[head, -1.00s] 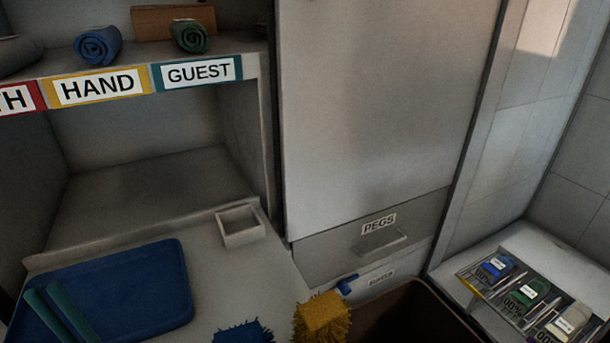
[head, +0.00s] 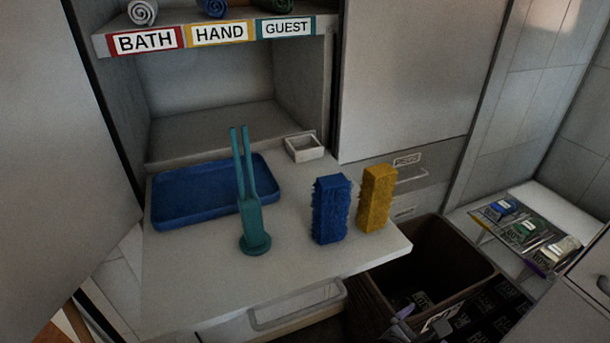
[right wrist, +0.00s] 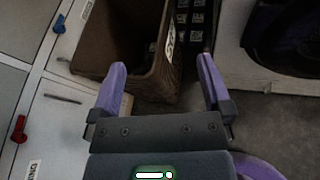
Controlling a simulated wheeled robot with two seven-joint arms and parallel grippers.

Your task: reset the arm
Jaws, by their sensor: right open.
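My right gripper (right wrist: 161,82) shows in the right wrist view with its two purple fingers spread wide apart and nothing between them. The fingers appear in front of a brown bin (right wrist: 140,60), and I cannot tell how far away it is. Small purple and grey parts low in the head view may be my right gripper, but they are too unclear to tell. My left gripper is in neither current view.
The counter (head: 290,270) holds a blue tray (head: 175,195), a teal two-pronged holder (head: 250,215), a blue brush block (head: 330,210), a yellow one (head: 377,200) and a small white box (head: 304,148). The open bin (head: 440,255) stands right of the counter.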

